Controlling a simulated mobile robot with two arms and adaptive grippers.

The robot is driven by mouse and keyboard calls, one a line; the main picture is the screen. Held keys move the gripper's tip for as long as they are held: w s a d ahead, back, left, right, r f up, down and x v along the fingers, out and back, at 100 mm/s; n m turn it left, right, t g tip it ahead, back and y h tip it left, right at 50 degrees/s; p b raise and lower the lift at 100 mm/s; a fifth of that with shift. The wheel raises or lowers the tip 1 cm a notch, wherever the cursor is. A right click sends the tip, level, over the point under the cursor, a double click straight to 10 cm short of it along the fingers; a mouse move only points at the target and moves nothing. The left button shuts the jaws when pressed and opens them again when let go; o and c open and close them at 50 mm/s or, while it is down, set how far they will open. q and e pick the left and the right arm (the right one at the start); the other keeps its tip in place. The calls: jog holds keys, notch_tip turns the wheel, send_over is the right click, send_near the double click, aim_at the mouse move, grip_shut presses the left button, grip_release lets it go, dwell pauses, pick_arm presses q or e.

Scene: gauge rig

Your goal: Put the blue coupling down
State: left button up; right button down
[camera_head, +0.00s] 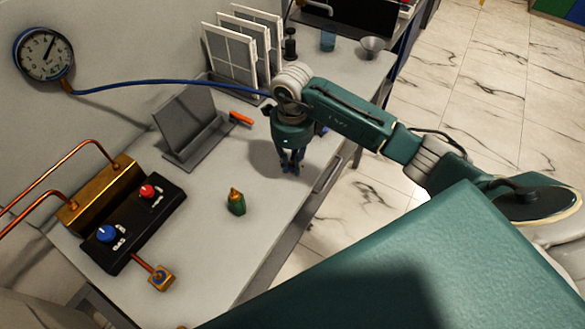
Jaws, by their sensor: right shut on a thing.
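My right gripper (291,164) points down over the grey worktop, right of the middle of the bench and near its front edge. It is shut on the blue coupling, which is mostly hidden by the fingers. A blue hose (165,83) runs from the round pressure gauge (43,54) on the wall to behind my right wrist. Whether the coupling touches the worktop I cannot tell. My left gripper is not in view.
A black control box (128,225) and brass block (100,195) are at left. A grey stand (187,130), orange-handled tool (241,119) and white racked panels (235,50) lie behind.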

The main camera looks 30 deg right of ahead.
aim_at(293, 179)
notch_tip(293, 179, down, 3)
jog(key=shift+f+p, duration=0.1)
jog(key=shift+p, duration=0.2)
jog(key=shift+f, duration=0.2)
jog(key=c, duration=1.6)
grip_release()
jog(key=shift+c, duration=0.2)
